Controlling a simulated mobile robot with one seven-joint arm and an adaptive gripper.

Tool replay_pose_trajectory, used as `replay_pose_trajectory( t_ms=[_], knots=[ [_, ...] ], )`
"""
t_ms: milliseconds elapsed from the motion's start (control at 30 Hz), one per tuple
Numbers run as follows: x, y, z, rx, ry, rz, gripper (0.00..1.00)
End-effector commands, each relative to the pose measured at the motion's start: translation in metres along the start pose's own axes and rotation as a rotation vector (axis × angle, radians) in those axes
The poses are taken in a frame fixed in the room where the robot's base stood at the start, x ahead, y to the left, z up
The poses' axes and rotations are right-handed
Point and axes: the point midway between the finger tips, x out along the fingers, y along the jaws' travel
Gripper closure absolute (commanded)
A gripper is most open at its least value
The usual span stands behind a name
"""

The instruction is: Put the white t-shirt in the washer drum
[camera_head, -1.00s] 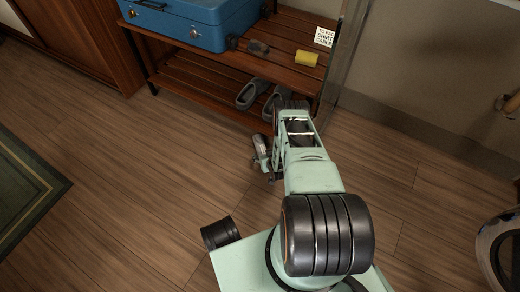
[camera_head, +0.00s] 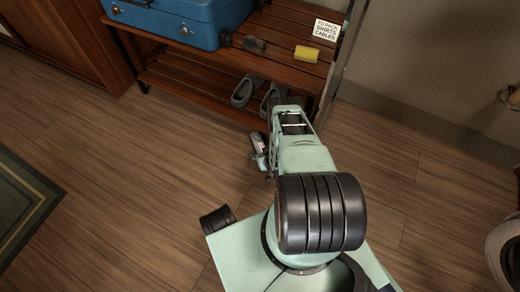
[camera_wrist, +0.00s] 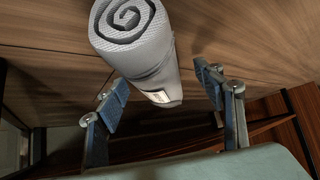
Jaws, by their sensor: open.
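In the wrist view, a rolled pale grey-white cloth (camera_wrist: 138,45) with a spiral end and a small label lies between and beyond my fingers. I cannot tell whether this roll is the white t-shirt. My gripper (camera_wrist: 162,82) is open, with one blue-padded finger on each side of the roll and no clear grip on it. In the head view my arm hides most of the gripper. No washer drum is clearly seen; a round-rimmed pale thing (camera_head: 507,250) is cut off at the right edge.
A wooden rack (camera_head: 290,40) stands ahead with a blue case (camera_head: 180,18), a yellow block (camera_head: 306,54), a dark small item (camera_head: 255,45), a printed card (camera_head: 326,30) and grey slippers (camera_head: 247,91) below. A green rug (camera_head: 22,205) lies left. Floor on both sides is open.

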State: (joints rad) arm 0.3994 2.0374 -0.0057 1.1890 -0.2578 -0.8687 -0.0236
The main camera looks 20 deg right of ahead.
Motion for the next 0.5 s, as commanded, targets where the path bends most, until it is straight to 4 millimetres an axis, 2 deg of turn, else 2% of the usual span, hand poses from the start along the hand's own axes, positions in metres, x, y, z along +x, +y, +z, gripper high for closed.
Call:
replay_pose_trajectory(
  t_ms=[67,500],
  knots=[
    [0.0000,0.0001,-0.0003,0.000,0.000,0.000,0.39],
    [0.0001,0.0001,-0.0007,0.000,0.001,0.000,0.87]
  ],
)
